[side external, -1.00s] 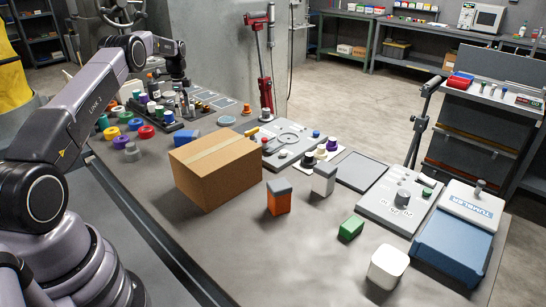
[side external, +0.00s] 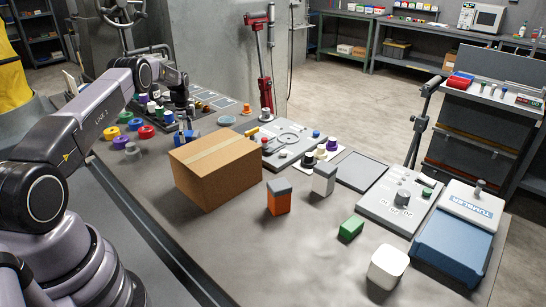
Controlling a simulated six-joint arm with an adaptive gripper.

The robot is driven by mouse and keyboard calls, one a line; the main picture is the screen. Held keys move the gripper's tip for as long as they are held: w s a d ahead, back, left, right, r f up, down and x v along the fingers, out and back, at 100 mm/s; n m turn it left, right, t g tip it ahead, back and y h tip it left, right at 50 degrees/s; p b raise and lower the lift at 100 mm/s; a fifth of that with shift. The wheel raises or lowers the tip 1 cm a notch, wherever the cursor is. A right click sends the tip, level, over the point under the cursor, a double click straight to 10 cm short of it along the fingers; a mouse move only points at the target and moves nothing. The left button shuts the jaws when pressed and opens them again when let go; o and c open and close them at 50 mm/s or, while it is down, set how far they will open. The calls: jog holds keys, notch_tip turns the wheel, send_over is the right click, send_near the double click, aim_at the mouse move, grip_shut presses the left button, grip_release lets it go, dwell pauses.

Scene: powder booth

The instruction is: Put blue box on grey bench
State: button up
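A small blue object (side external: 192,136), probably the blue box, lies on the grey bench (side external: 255,240), just behind and left of the cardboard box. My gripper (side external: 183,132) points down at this blue object, with its fingertips at or just above it. The fingers are small and dark and partly cover the blue object. I cannot tell whether they are apart or closed, or whether they touch it.
The large cardboard box (side external: 216,168) stands close in front of the gripper. Colored rings (side external: 130,134) lie to the left. An orange-and-grey box (side external: 278,198), green block (side external: 351,228) and white block (side external: 387,267) stand right. The bench's front middle is clear.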

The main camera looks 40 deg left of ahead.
aim_at(186, 134)
jog(key=c, duration=1.3)
jog(key=shift+o, duration=0.2)
jog(key=shift+r, duration=0.15)
jog(key=shift+r, duration=0.2)
notch_tip(186, 134, up, 3)
jog(key=shift+s+d+r, duration=0.1)
jog(key=shift+s, duration=0.05)
jog(key=s+d+r, duration=0.8)
jog(key=s+r, duration=0.1)
jog(key=s, duration=0.1)
jog(key=w+d+r+n, duration=0.2)
jog(key=d+r, duration=0.2)
jog(key=d, duration=0.6)
jog(key=w+d+r+n, duration=0.2)
jog(key=d+r, duration=0.2)
jog(key=d, duration=0.6)
jog(key=w+d+r+n, duration=0.2)
jog(key=d+r, duration=0.3)
jog(key=d, duration=0.5)
jog(key=s+f+n, duration=0.2)
jog(key=s+f, duration=0.1)
jog(key=f, duration=0.3)
jog(key=s+f+n, duration=0.1)
jog(key=s+f, duration=0.1)
jog(key=f, duration=0.5)
jog(key=shift+s+d+n, duration=0.4)
